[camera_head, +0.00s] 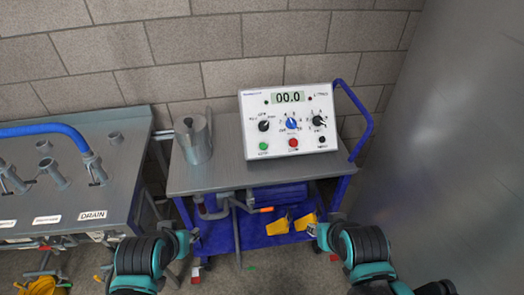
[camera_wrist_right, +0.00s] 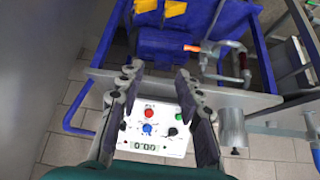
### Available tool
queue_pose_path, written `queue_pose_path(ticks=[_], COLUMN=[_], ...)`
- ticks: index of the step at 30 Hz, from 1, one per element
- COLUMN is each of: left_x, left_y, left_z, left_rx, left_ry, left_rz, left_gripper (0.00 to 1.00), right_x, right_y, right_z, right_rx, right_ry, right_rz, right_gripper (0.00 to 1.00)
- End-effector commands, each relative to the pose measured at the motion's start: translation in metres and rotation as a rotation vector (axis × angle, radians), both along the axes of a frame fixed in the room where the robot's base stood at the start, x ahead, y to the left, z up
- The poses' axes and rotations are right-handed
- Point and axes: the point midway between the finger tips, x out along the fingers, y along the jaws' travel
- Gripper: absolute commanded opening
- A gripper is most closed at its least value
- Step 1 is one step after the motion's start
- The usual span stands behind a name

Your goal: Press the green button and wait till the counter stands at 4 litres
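A white control box (camera_head: 289,105) stands on the grey top of a blue cart. In the right wrist view the box is upside down, with the green button (camera_wrist_right: 179,116) between my fingers in the picture. My right gripper (camera_wrist_right: 160,70) is open and empty; in the head view it (camera_head: 318,232) is low before the cart. My left gripper (camera_head: 192,238) is low at the cart's front left; its opening is unclear. Neither touches the box.
A metal jug (camera_head: 193,140) stands left of the box on the cart top (camera_head: 226,178). The cart's blue handle (camera_head: 360,110) rises at the right. A bench with pipes, a blue hose (camera_head: 45,128) and a DRAIN label is at left. A grey wall (camera_head: 455,150) closes the right.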

Motion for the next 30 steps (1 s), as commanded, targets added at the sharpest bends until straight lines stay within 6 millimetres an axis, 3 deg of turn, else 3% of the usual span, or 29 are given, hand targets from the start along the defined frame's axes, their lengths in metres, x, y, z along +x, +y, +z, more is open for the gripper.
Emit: queue_pose_path(ticks=[13, 17, 18, 30], left_x=[0.0000, 0.0000, 0.0000, 0.0000], left_y=[0.0000, 0.0000, 0.0000, 0.0000], left_z=[0.0000, 0.0000, 0.0000, 0.0000], left_rx=[0.000, 0.000, 0.000, 0.000], left_ry=[0.000, 0.000, 0.000, 0.000], left_rz=[0.000, 0.000, 0.000, 0.000], left_gripper=[0.35, 0.35, 0.35, 0.35], right_x=[0.0000, 0.0000, 0.0000, 0.0000], right_y=[0.0000, 0.0000, 0.0000, 0.0000], right_z=[0.0000, 0.0000, 0.0000, 0.0000], right_rx=[0.000, 0.000, 0.000, 0.000], right_ry=[0.000, 0.000, 0.000, 0.000], right_rz=[0.000, 0.000, 0.000, 0.000], right_gripper=[0.35, 0.03, 0.00, 0.00])
